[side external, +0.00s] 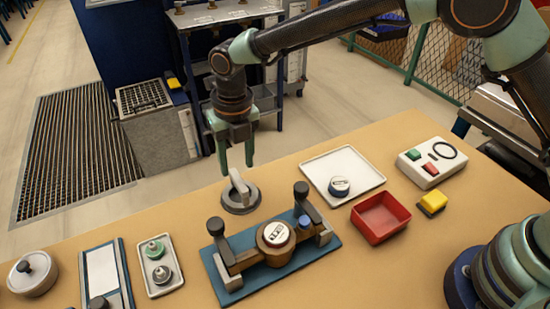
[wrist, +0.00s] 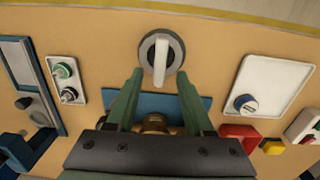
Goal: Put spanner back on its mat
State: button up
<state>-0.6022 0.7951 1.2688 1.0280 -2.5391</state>
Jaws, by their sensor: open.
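A pale grey bar-shaped piece (side external: 239,183), which I take for the spanner, rests on a round dark grey disc (side external: 245,206), which looks like its mat. In the wrist view the bar (wrist: 161,60) lies lengthwise across the disc (wrist: 178,62), near its middle. In the side view the bar seems to stand up from the disc. My gripper (side external: 236,164) is open, pointing down just above the bar. In the wrist view its fingertips (wrist: 160,75) are apart, one to each side of the bar's near end, with nothing held. I cannot tell the exact height gap.
A blue plate (side external: 230,278) with a clamp fixture and round meter (side external: 276,234) is close in front of the disc. A white tray (side external: 352,160) with a small meter, a red bin (side external: 381,214), and a button box (side external: 430,160) are to the right. Small trays are left.

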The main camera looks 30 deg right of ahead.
aim_at(240, 181)
jog(key=s+d+r+m+t, duration=0.2)
jog(key=s+d+r+m, duration=0.1)
jog(key=d+r+m, duration=1.25)
jog(key=s+d+m+t, duration=0.3)
jog(key=s+d+m, duration=0.9)
jog(key=m, duration=0.8)
jog(key=shift+d+r, duration=0.15)
jog(key=shift+d, duration=1.1)
jog(key=shift+m, duration=0.25)
